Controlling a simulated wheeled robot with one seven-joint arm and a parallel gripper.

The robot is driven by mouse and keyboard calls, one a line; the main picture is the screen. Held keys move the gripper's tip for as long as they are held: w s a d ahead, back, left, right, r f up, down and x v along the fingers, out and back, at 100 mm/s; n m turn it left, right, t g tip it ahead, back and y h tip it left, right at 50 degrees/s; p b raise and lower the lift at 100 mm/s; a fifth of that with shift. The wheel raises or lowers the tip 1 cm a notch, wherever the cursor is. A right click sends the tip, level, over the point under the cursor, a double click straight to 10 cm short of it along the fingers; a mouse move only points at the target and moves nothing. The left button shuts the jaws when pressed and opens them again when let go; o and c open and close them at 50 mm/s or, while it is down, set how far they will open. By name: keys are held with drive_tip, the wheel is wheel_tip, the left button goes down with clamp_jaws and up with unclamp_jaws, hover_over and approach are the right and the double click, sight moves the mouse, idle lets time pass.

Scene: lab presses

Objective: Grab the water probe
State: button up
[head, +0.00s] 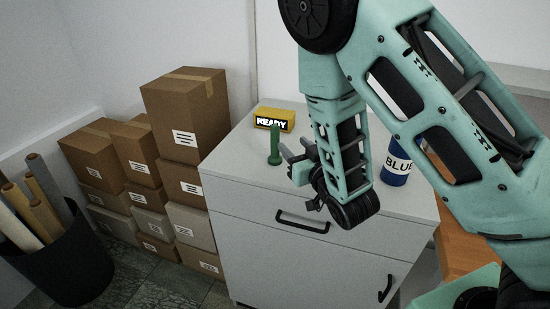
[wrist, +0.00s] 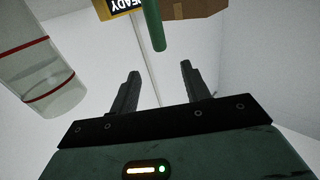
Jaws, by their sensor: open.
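The likely water probe is a green upright rod with a wider base (head: 274,148), standing on the white cabinet top. Its green shaft also shows in the wrist view (wrist: 153,25), at the top, beyond my fingertips. I cannot confirm from its look that it is the probe. My gripper (head: 288,157) is just right of the green rod in the head view. In the wrist view my gripper (wrist: 160,70) has its two fingers apart with nothing between them. The rod is ahead of the fingers, slightly left of the middle of the gap.
A yellow READY box (head: 274,119) stands behind the rod. A blue can marked BLUE (head: 397,166) is right of my arm. A clear vessel with red bands (wrist: 45,80) is at left in the wrist view. Stacked cartons (head: 187,118) stand left of the cabinet (head: 260,220).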

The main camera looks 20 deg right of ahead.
sight(277, 129)
drive_tip(key=shift+w+a+f+b, duration=0.15)
drive_tip(key=shift+w+b, duration=0.2)
drive_tip(key=shift+b, duration=0.95)
drive_tip(key=shift+w+d+f+b, duration=0.1)
drive_tip(key=shift+w+b, duration=0.25)
drive_tip(key=shift+b, duration=0.9)
drive_tip(key=shift+b, duration=0.5)
drive_tip(key=w, duration=0.1)
drive_tip(key=w+p, duration=0.1)
drive_tip(key=w, duration=0.2)
drive_tip(key=shift+a+r+p, duration=0.35)
drive_tip(key=w+p, duration=0.1)
drive_tip(key=w, duration=0.2)
drive_tip(key=w+a+p, duration=0.1)
drive_tip(key=w, duration=0.1)
drive_tip(key=shift+w+f+p, duration=0.1)
drive_tip(key=shift+p, duration=0.2)
drive_tip(key=shift+w+f, duration=0.15)
drive_tip(key=shift+w, duration=0.35)
clamp_jaws()
